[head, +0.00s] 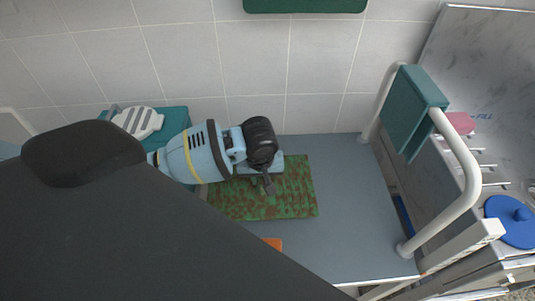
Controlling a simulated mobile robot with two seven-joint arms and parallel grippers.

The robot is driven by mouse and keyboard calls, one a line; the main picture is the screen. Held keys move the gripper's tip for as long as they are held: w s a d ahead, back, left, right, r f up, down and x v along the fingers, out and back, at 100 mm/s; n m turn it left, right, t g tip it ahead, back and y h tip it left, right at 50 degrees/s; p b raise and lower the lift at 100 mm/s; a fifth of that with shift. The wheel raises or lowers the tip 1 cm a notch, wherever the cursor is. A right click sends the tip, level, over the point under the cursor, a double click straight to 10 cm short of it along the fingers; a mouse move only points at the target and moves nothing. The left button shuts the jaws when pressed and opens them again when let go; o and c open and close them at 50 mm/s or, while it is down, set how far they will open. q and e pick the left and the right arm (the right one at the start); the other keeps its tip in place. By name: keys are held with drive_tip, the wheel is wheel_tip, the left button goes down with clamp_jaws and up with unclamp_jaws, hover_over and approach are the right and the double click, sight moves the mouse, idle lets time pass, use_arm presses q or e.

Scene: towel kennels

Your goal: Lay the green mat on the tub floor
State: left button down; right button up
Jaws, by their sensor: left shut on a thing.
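The green mat (295,190), mottled with brown, lies flat over the grey-blue table top in the middle of the head view. My left gripper (269,185) is above the mat's upper middle, pointing down. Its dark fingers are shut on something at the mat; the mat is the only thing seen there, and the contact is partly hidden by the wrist. A marbled light-grey basin (490,75) with a blue "FILL" mark stands at the right and looks like the tub. Its floor is not clearly seen. My right gripper is not in view.
A white rail (465,165) stands at the table's right end, between mat and basin, with a teal towel (410,105) over it. A teal bin (175,122) with a striped white item (137,121), an orange piece (272,243) and a blue lid (513,222) also show. The table right of the mat is clear.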

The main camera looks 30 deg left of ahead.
use_arm(q)
drive_tip(key=shift+s+d+r, duration=0.1)
drive_tip(key=shift+s+r, duration=0.05)
drive_tip(key=shift+s, duration=1)
drive_tip(key=shift+s, duration=0.1)
